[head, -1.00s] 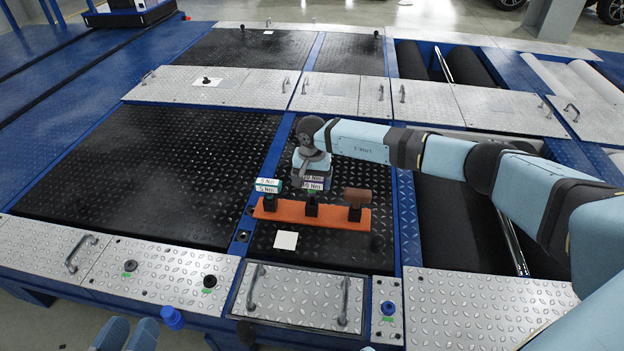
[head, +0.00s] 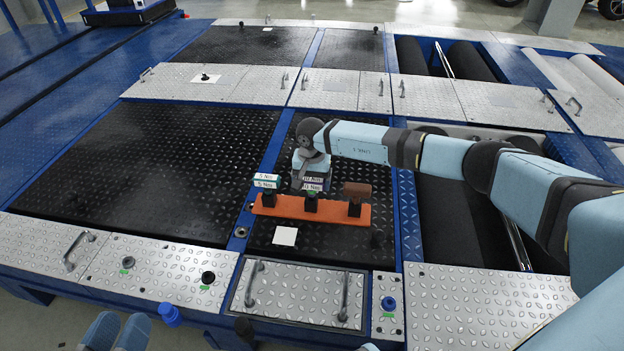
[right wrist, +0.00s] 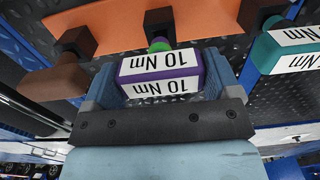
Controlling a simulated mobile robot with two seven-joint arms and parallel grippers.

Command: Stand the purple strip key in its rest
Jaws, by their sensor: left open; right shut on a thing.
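The purple strip key (right wrist: 160,62), with white 10 Nm labels, is between the light blue fingers of my right gripper (right wrist: 160,82), which is shut on it. In the head view the key (head: 312,185) is over the middle black holder (head: 311,204) of the orange rack (head: 285,207). A green collar (right wrist: 159,46) shows between the key and this holder (right wrist: 160,22); whether the key is fully seated I cannot tell. A teal 5 Nm key (head: 266,180) stands at the rack's left, a brown one (head: 357,189) at its right. My left gripper (head: 118,334) is open and empty, low at the left.
A white square (head: 285,236) lies on the black plate in front of the rack. Silver covers with handles (head: 300,295) and knobs (head: 208,278) line the front edge. The large black plate (head: 150,170) left of the rack is clear.

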